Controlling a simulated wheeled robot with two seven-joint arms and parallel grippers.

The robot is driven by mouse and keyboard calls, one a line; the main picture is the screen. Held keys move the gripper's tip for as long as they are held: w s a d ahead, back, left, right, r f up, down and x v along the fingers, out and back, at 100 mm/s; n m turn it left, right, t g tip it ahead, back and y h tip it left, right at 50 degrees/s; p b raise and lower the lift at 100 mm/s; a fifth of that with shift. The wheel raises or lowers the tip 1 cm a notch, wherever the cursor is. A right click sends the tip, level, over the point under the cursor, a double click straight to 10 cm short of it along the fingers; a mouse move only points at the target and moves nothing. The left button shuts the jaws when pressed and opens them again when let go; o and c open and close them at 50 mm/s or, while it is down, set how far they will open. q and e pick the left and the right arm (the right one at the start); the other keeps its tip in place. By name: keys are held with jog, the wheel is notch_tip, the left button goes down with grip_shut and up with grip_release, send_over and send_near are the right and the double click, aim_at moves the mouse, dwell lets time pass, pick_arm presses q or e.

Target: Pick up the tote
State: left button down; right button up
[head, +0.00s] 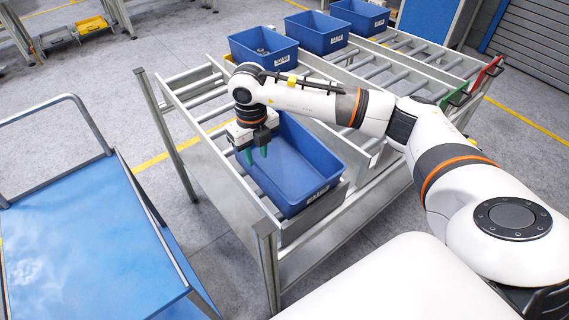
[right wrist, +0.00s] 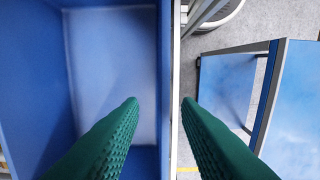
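My right gripper (head: 256,158) points down at the tote's left long side. In the right wrist view its green fingers (right wrist: 160,100) are apart, one over the inside of the tote (right wrist: 110,70) and one outside, with the side wall between them. Neither finger visibly pinches the wall. My left gripper is not in view.
Red and green pieces (head: 487,75) are at the rack's right end.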

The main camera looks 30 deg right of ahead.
aim_at(256, 165)
notch_tip(256, 165, down, 4)
jog(key=shift+s+a+f+p, duration=0.1)
jog(key=shift+s+f+p, duration=0.1)
jog(key=shift+p, duration=0.65)
jog(key=shift+w+f, duration=0.1)
jog(key=shift+f, duration=0.15)
grip_shut()
jog(key=shift+a, duration=0.1)
dwell(0.4)
